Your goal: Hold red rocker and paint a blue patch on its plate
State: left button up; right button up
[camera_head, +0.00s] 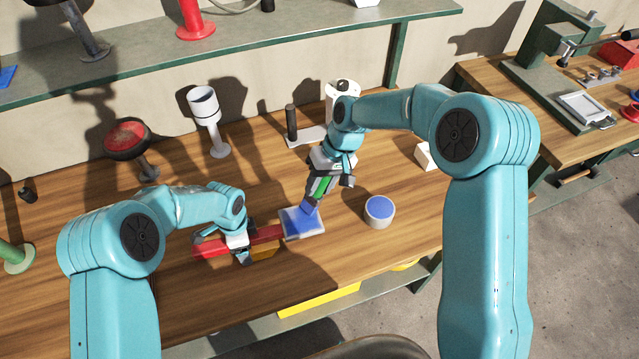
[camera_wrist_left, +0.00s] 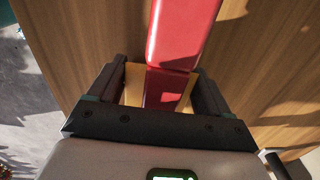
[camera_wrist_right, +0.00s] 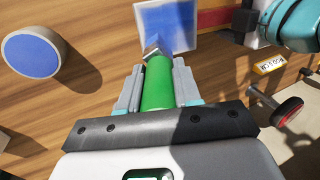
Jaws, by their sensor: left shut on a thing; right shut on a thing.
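The red rocker (camera_head: 268,234) lies on the bench, its square pale plate (camera_head: 288,233) at the right end. A blue patch (camera_head: 302,220) covers most of the plate, with a pale border showing. My left gripper (camera_head: 242,252) is shut on the rocker's red bar, which also shows in the left wrist view (camera_wrist_left: 182,35). My right gripper (camera_head: 322,186) is shut on a green-handled brush (camera_wrist_right: 158,85). The brush's tip overlaps the plate (camera_wrist_right: 140,28) in view; I cannot tell whether it touches. A round pot of blue paint (camera_head: 379,208) stands right of the plate.
A grey stand with a black post (camera_head: 291,122) and a white cylinder on a stand (camera_head: 205,105) are behind. A dark, red-topped round piece (camera_head: 127,138) stands back left. A white block (camera_head: 425,156) lies right. The bench front right of the pot is clear.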

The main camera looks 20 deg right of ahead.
jog(key=shift+w+a+f, duration=0.1)
jog(key=shift+a, duration=1.7)
jog(key=shift+w+a, duration=0.1)
jog(key=shift+a, duration=1.65)
notch_tip(320, 180, up, 8)
pick_arm(q)
jog(key=o, duration=1.3)
notch_tip(320, 180, up, 12)
